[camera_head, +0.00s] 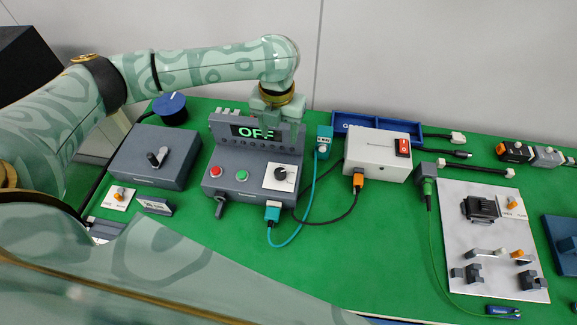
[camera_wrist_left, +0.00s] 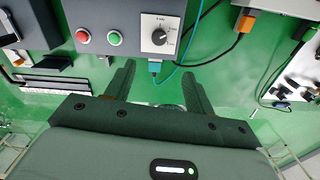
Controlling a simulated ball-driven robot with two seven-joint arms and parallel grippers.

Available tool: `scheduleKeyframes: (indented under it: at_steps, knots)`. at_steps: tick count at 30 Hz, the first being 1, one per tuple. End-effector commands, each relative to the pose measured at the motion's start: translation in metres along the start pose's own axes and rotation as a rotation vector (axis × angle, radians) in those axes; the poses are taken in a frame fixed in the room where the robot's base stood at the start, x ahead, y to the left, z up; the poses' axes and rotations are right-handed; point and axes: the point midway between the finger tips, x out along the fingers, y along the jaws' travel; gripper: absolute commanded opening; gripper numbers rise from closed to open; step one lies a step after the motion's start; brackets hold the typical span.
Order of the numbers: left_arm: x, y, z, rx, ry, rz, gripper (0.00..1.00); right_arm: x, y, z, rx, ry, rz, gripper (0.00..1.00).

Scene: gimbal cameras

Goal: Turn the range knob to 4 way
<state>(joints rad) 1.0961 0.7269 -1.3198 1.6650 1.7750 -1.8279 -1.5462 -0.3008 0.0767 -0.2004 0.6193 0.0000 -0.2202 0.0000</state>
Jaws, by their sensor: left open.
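A black round knob (camera_head: 280,174) with a white pointer mark sits on a white plate on the sloped front of the grey control box (camera_head: 222,172). In the left wrist view, the knob (camera_wrist_left: 159,37) is beyond my fingertips, with small labels around it that are too small to read surely. The box's display (camera_head: 256,132) reads OFF. My left gripper (camera_head: 277,116) is above the box, in front of the display's top. In the left wrist view, its two fingers (camera_wrist_left: 157,72) are spread, with nothing between them and apart from the knob. My right gripper is not in view.
Red (camera_head: 216,171) and green (camera_head: 241,175) buttons sit left of the knob. A teal plug (camera_head: 272,212) with cable is below it. A white box (camera_head: 378,153) stands to the right, a grey lever box (camera_head: 155,155) to the left. Green bench in front is partly clear.

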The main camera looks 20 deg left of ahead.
Motion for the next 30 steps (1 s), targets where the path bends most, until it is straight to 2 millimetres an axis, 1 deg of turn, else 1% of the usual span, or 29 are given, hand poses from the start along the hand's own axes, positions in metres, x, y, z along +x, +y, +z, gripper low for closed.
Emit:
scheduleKeyframes:
  at_steps: [1,3,5,8,11,15,21,25,27,30]
  knots:
    - [0.0,0.001,0.0,0.056,0.0,0.005,0.54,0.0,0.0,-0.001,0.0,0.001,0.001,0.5]
    - [0.002,0.001,0.0,0.11,0.0,0.007,0.54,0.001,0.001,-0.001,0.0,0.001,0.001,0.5]
    - [0.006,0.001,0.0,0.129,0.001,0.007,0.54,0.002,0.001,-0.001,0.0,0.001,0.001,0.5]
    - [0.019,0.001,0.0,0.131,0.002,0.005,0.54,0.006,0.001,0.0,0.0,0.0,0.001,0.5]
    - [0.042,0.001,-0.001,0.129,0.004,0.005,0.54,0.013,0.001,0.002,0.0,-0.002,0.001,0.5]
    - [0.079,0.001,-0.001,0.127,0.004,0.006,0.54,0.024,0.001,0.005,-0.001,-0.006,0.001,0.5]
    - [0.128,0.002,-0.001,0.127,0.003,0.006,0.54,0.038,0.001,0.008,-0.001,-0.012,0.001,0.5]
    - [0.149,0.001,0.0,0.127,0.002,0.005,0.54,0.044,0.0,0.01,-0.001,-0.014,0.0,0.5]
    - [0.156,0.002,0.0,0.128,0.001,0.006,0.54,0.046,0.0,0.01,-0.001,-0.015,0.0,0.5]
    - [0.162,0.002,0.0,0.127,-0.001,0.005,0.54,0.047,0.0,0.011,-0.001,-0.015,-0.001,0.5]
